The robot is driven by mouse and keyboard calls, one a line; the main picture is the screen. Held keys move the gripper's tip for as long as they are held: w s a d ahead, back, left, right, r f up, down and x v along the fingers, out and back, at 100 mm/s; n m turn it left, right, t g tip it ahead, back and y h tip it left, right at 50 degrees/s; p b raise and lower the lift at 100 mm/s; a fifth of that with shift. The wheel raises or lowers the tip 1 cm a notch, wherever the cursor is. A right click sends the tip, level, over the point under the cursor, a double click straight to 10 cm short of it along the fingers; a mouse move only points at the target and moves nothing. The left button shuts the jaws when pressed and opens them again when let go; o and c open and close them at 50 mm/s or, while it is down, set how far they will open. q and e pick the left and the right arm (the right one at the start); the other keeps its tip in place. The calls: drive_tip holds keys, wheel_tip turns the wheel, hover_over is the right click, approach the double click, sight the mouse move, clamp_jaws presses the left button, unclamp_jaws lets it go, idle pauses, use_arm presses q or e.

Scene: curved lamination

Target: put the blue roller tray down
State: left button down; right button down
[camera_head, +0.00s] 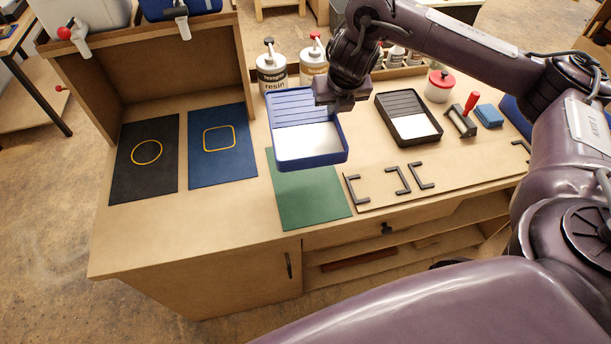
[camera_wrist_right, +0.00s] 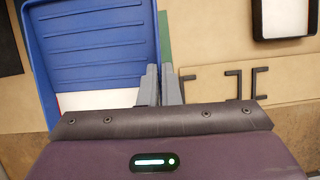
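The blue roller tray (camera_head: 285,157) has a ribbed slope and a white well. It appears held above the bench, overlapping the back part of a green mat (camera_head: 310,198) in the head view. My right gripper (camera_head: 341,103) is shut on the tray's right wall. In the right wrist view its two fingers (camera_wrist_right: 163,88) pinch that wall, and the blue tray (camera_wrist_right: 92,45) extends to the left. The tray's near end is partly hidden by the gripper body there. My left gripper is not in view.
A blue mat (camera_head: 221,168) with a yellow rounded square and a black mat (camera_head: 133,176) with a yellow circle lie left. A black roller tray (camera_head: 425,128) stands right. Bottles (camera_head: 271,72) stand behind. A board with dark brackets (camera_head: 395,180) lies at the front right.

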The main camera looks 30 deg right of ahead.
drive_tip(key=f+b, duration=0.2)
drive_tip(key=f, duration=0.4)
drive_tip(key=f+b, duration=0.3)
drive_tip(key=f, duration=0.4)
drive_tip(key=f+b, duration=0.2)
drive_tip(key=f, duration=0.4)
drive_tip(key=shift+w+d+f+b, duration=0.1)
drive_tip(key=shift+d+f+b, duration=0.2)
drive_tip(key=shift+f+b, duration=0.05)
drive_tip(key=c, duration=1.6)
unclamp_jaws()
drive_tip(key=shift+c, duration=0.2)
drive_tip(key=shift+n, duration=0.3)
drive_tip(key=v, duration=0.4)
drive_tip(key=shift+r, duration=0.35)
drive_tip(key=p+v, duration=0.3)
drive_tip(key=v, duration=0.4)
drive_tip(key=shift+s+r, duration=0.2)
drive_tip(key=shift+s, duration=0.05)
